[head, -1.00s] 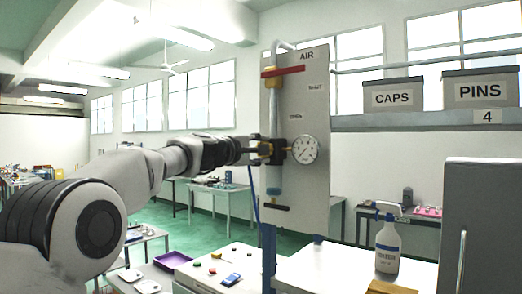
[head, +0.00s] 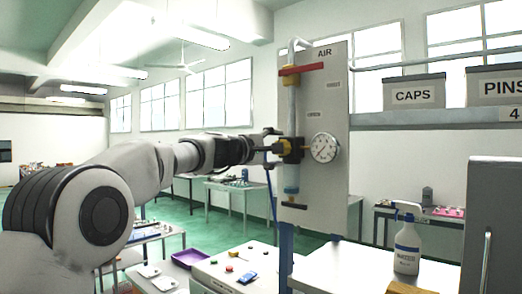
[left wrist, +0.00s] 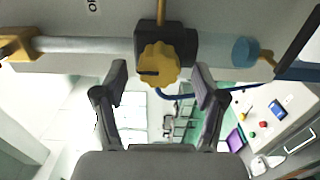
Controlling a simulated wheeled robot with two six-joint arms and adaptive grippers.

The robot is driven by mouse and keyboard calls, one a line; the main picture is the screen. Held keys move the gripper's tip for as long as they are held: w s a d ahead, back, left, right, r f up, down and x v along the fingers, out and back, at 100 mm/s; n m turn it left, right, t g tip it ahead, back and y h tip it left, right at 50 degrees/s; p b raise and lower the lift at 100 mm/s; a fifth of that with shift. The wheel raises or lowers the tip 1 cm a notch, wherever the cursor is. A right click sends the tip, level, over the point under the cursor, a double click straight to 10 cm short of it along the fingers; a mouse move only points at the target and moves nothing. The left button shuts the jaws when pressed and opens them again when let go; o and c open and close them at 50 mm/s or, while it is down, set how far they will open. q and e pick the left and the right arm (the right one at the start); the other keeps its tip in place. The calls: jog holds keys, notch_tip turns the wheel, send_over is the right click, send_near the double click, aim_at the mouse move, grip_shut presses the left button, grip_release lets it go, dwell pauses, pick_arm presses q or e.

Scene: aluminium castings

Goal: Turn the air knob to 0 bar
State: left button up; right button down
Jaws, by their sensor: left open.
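The air knob is a yellow scalloped knob (left wrist: 158,64) with a dark mark on its face, on a dark regulator block in the pipe. In the left wrist view it sits ahead of and between the spread fingers of my left gripper (left wrist: 160,88), with a visible gap on both sides. In the head view my left gripper (head: 272,145) is at the left of the regulator block (head: 291,149), its fingers partly merging with it. The round white gauge (head: 323,147) is right of the block; its reading is too small to tell. My right gripper is out of view.
The grey AIR panel (head: 335,90) carries a red lever (head: 302,69) above the regulator and a blue-ended filter below. A control box with buttons (head: 237,266) stands below. A white bottle (head: 407,247) and a grey cabinet (head: 496,225) are at right.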

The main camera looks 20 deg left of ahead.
pick_arm(q)
jog(key=v, duration=1.1)
jog(key=w+d+f+g+b, duration=0.1)
jog(key=w+f+b, duration=0.1)
jog(key=f, duration=0.8)
jog(key=w+d+f+g+b, duration=0.1)
jog(key=w+f+g, duration=0.15)
jog(key=f, duration=0.65)
jog(key=w+d+f+g+b, duration=0.1)
jog(key=w+f+b, duration=0.15)
jog(key=f, duration=0.75)
jog(key=s+d+f+g+y+b, duration=0.1)
jog(key=s+f+g, duration=0.2)
jog(key=f, duration=1.2)
jog(key=s+f+g+y+b, duration=0.1)
jog(key=s+f+g, duration=0.25)
jog(key=f, duration=1.15)
jog(key=s+a+f+m+g+y+b, duration=0.2)
jog(key=s+f+m+g+y+b, duration=0.25)
jog(key=s+f, duration=2.15)
jog(key=s+f+m+b, duration=0.1)
jog(key=s+f+m, duration=0.2)
jog(key=s, duration=0.5)
jog(key=s+d+f+m+g+b, duration=0.1)
jog(key=s+f+m, duration=0.2)
jog(key=s+m, duration=0.3)
jog(key=shift+s+d+f, duration=0.25)
jog(key=shift+s+f, duration=0.05)
jog(key=shift+s, duration=1.35)
